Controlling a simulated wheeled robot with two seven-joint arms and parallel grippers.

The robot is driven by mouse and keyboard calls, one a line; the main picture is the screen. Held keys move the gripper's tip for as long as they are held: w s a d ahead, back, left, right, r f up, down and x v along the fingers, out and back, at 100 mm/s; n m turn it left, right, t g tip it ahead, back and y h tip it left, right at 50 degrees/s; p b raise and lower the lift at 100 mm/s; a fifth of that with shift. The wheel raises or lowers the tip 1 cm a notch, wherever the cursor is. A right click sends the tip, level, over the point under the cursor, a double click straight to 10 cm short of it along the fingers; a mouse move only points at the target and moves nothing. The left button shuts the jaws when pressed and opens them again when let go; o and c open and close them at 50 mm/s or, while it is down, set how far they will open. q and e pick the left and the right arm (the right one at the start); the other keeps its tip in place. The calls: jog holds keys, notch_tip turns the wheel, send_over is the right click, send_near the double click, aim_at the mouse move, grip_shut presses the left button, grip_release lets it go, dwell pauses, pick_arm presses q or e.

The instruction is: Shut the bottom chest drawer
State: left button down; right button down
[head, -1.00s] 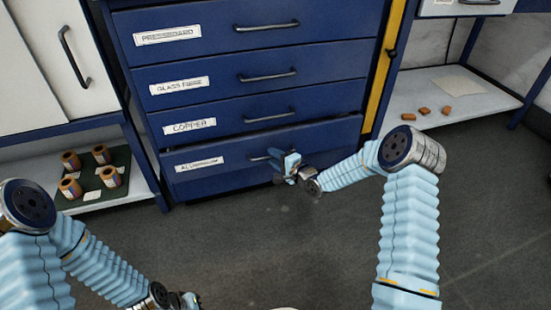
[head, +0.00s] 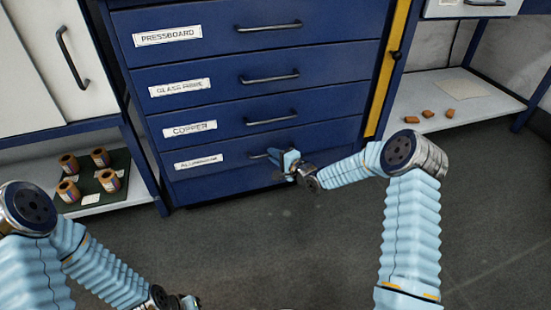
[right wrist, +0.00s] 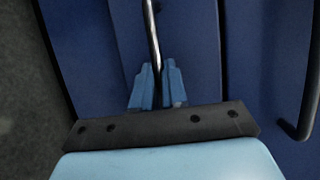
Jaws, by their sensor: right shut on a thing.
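The blue chest has a bottom drawer (head: 228,162) with a white label that seems to read aluminium. Its front now looks about in line with the drawers above; I cannot tell whether a small gap is left. My right gripper (head: 284,158) is at the drawer's bar handle (head: 257,156) and hides much of it. In the right wrist view the gripper (right wrist: 157,88) has its blue fingers shut on the metal handle (right wrist: 152,35). My left gripper (head: 186,302) is low at the bottom edge, away from the chest, and its jaws are unclear.
The copper drawer (head: 220,124) and the others above look shut. A shelf at left holds a dark green mat (head: 92,200) with several copper-coloured rolls. A shelf at right (head: 480,107) holds small orange-brown blocks. The grey floor (head: 265,245) before the chest is clear.

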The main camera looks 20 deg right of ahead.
jog(key=c, duration=1.2)
grip_release()
jog(key=shift+w, duration=0.15)
jog(key=shift+o, duration=0.2)
jog(key=p+v, duration=0.2)
jog(key=v, duration=1.2)
jog(key=shift+w, duration=0.1)
